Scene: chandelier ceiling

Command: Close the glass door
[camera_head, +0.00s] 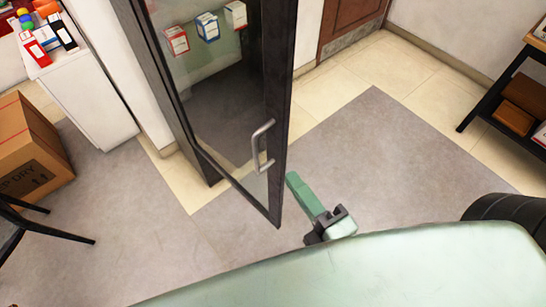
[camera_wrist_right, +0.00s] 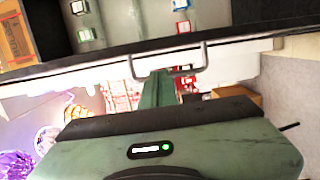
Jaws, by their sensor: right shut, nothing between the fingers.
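The glass door (camera_head: 225,120) has a dark frame and stands ajar, its free edge towards me in the head view. A curved metal handle (camera_head: 262,146) is on it near that edge. My right gripper (camera_head: 293,178) has green fingers, shut and empty, just right of the door's lower free edge. In the right wrist view the fingers (camera_wrist_right: 159,76) point at the dark door frame (camera_wrist_right: 100,58) and its handle (camera_wrist_right: 188,62). I cannot tell whether they touch. My left gripper is not in view.
Small boxes (camera_head: 207,27) show through the glass. A cardboard box (camera_head: 30,150) and a white cabinet (camera_head: 85,90) stand at left. A dark shelf (camera_head: 510,90) with brown boxes is at right. A black tyre-like object (camera_head: 503,207) is at lower right. Grey floor (camera_head: 375,150) right of the door is clear.

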